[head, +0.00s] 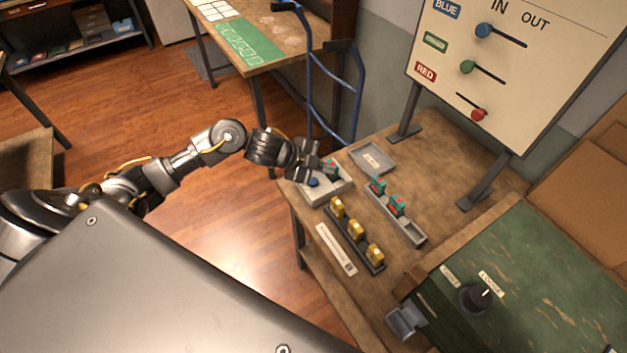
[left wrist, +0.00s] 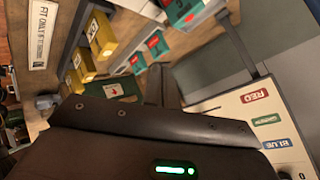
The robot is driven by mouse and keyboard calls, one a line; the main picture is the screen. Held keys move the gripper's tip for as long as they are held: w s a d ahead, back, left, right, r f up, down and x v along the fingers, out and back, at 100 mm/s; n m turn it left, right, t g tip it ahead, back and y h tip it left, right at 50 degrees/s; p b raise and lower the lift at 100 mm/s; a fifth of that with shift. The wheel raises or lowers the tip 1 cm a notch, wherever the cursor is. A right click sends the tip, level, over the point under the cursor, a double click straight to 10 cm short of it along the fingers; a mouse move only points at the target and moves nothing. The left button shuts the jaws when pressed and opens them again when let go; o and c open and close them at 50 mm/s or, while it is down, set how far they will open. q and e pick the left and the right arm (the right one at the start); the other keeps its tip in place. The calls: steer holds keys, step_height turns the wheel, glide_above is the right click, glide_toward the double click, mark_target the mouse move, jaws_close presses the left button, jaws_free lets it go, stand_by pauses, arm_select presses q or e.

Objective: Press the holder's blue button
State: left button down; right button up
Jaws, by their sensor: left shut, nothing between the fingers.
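The holder (head: 338,190) is a pale grey block at the table's far left corner, with a blue button (head: 313,182) on its top near the left end. A teal and red piece (head: 330,167) sits in it. My left gripper (head: 308,172) is shut and empty. In the head view it is right beside the button and over the holder's back left part; I cannot tell whether it touches. In the left wrist view, the dark gripper body fills the lower part, and the button is not visible there. My right gripper is not in view.
A rack of yellow blocks (head: 356,230), a rail with teal and red pieces (head: 397,206) and a grey tray (head: 372,158) stand close to the holder. A signboard (head: 510,70) rises behind. A blue-railed frame (head: 333,100) stands near the arm. Open floor lies left.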

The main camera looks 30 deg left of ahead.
arm_select(q)
steer(key=a+r+m+g, duration=0.1)
steer(key=a+r, duration=0.1)
steer(key=a, duration=0.3)
steer(key=shift+w+a+r+g, duration=0.3)
steer(key=shift+w+g, duration=0.1)
steer(key=shift+f, duration=0.1)
steer(key=b, duration=0.6)
glide_above(313, 182)
steer(key=a, duration=0.1)
step_height(313, 182, down, 6)
steer(key=shift+s+a+f, duration=0.15)
steer(key=shift+f+b, duration=0.9)
steer(key=shift+f, duration=0.25)
steer(key=shift+f, duration=0.4)
